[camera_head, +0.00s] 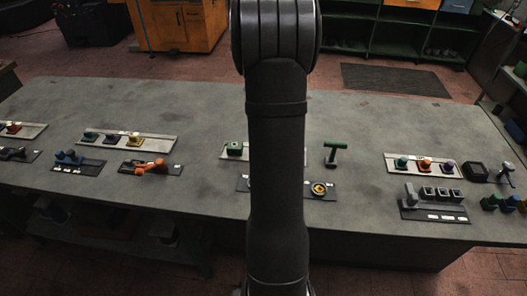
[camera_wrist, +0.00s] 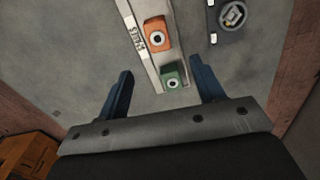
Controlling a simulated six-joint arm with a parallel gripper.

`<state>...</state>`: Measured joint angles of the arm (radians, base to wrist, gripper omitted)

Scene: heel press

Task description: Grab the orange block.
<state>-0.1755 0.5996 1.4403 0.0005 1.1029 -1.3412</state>
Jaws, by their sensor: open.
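In the wrist view an orange block (camera_wrist: 158,35) with a round white-ringed dark centre sits on a pale narrow tray (camera_wrist: 131,22). A green block (camera_wrist: 173,77) of like form sits on the same tray, nearer to my gripper (camera_wrist: 161,71). My gripper is open, its two dark blue fingers apart to either side of the tray's near end. Nothing is held. The orange block lies beyond the fingertips in the picture. In the head view my arm covers the middle of the bench and hides my gripper. Another orange block (camera_head: 424,164) sits on the right tray.
A dark base with a round knob (camera_wrist: 232,15) lies right of the tray. In the head view, a green T-shaped handle (camera_head: 335,147) stands right of my arm. Left are an orange lever (camera_head: 150,167) and a tray of coloured knobs (camera_head: 165,143). The bench's back right is clear.

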